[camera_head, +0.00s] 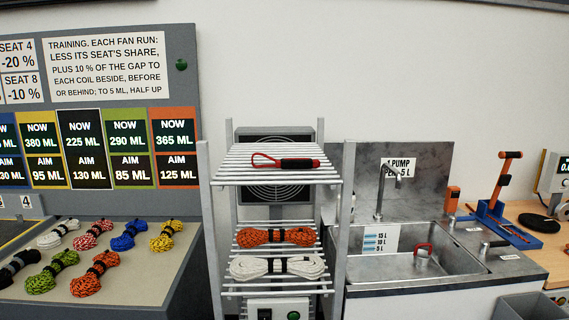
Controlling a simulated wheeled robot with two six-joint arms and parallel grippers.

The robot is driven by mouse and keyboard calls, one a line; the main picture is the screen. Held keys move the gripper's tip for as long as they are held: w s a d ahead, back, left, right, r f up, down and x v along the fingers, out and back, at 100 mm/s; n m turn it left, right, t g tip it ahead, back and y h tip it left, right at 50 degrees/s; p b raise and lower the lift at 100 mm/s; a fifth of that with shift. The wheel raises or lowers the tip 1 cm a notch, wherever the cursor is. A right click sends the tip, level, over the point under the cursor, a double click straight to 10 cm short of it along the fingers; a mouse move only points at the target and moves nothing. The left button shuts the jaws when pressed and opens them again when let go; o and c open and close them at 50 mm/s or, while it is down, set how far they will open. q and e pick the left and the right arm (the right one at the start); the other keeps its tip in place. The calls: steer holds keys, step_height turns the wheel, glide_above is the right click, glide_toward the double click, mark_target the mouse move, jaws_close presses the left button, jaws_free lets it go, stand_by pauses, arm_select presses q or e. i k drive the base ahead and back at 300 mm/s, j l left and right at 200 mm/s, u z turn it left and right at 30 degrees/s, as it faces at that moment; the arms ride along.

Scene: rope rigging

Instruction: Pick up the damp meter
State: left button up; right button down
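A small upright orange device with a dark top (453,199) stands at the back right of the sink counter. It looks like the damp meter, but it is too small to be sure. A black and red handled tool with a red cord loop (286,162) lies on the top shelf of the slatted rack. Neither of my grippers is in view.
The slatted rack (282,179) holds an orange rope coil (276,236) and a white one (276,267) lower down. The sink (420,266) has a tall tap (379,190). A blue stand with an orange lever (497,212) is right of the device. Several rope coils lie on the left table (165,262).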

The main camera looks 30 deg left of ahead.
mark_target(453, 193)
steer(key=u, duration=0.25)
steer(key=i+l+u, duration=0.1)
steer(key=l+u, duration=0.95)
steer(key=i+l, duration=0.05)
